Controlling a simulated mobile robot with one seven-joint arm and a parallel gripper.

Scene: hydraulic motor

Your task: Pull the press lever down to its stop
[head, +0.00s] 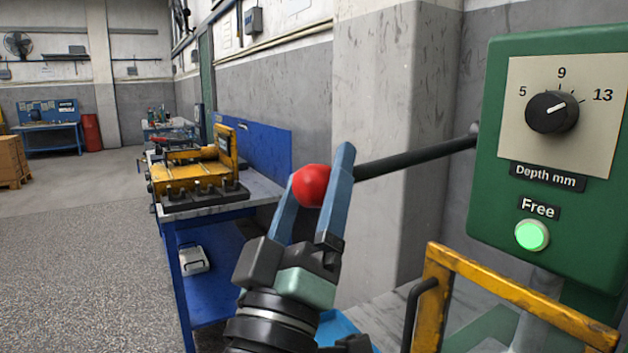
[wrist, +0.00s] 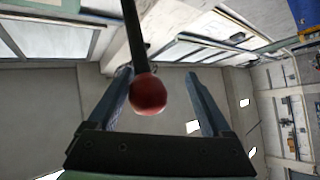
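The press lever is a dark rod (head: 415,159) with a red ball knob (head: 311,186) at its end. The rod slopes gently down from the green press housing (head: 490,180) to the ball. My gripper (head: 318,165) has its two blue fingers on either side of the ball. In the wrist view the fingers (wrist: 158,75) are spread, and the red ball (wrist: 148,94) lies between them, closer to the left finger. A gap shows between the ball and the right finger. Whether the left finger touches the ball is unclear.
The press front has a depth dial (head: 552,112) pointing toward 13 and a lit green lamp (head: 532,235) under the label Free. A yellow frame (head: 520,292) stands below. A blue workbench (head: 225,198) with a yellow fixture stands behind left. Open floor lies at left.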

